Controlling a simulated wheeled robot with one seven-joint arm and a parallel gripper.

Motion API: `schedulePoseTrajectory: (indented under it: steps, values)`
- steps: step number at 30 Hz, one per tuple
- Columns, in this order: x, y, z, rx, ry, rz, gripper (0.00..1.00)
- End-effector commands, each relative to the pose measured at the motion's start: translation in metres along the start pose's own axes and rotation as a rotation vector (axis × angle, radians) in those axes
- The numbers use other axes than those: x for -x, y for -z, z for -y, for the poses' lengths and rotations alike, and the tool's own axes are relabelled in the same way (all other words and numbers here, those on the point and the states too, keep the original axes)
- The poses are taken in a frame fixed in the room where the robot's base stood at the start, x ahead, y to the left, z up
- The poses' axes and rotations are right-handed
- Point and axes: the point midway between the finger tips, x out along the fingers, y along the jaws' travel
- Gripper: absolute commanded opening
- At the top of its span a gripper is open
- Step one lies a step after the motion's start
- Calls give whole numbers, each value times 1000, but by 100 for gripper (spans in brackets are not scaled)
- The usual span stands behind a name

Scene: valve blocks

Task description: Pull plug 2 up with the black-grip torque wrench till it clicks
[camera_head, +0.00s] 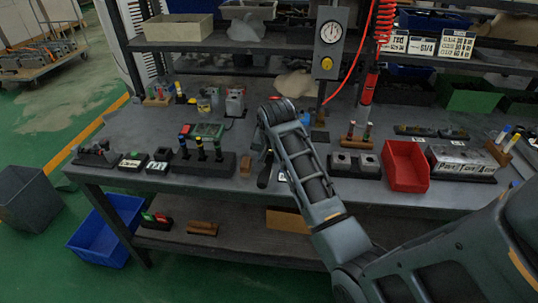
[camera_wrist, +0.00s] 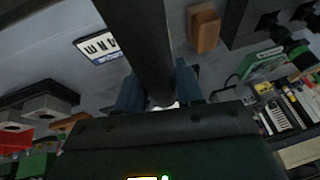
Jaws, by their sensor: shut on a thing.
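My gripper (camera_wrist: 160,92) is shut on a thick dark cylindrical handle, which looks like the black-grip torque wrench (camera_wrist: 140,38). The handle runs from between the blue fingers to the top edge of the wrist view. In the head view the wrench (camera_head: 264,172) hangs below my wrist over the front middle of the bench; the fingers are mostly hidden there. A silver valve block (camera_head: 463,160) lies on a dark base at the right. I cannot tell which plug is number 2.
A black rack (camera_head: 228,165) with coloured-collar tools stands left of my gripper. A wooden block (camera_wrist: 203,28) and a marked white card (camera_wrist: 97,48) lie near the wrench. A red bin (camera_head: 405,166) stands right. A gauge post (camera_head: 328,50) rises behind.

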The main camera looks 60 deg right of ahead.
Motion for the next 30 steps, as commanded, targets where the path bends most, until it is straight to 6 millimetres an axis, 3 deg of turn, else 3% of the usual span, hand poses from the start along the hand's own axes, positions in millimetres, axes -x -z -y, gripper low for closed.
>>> schedulePoseTrajectory:
  steps: [30]
  values:
    - [-4, 2, 27, -147, -61, -28, 0]
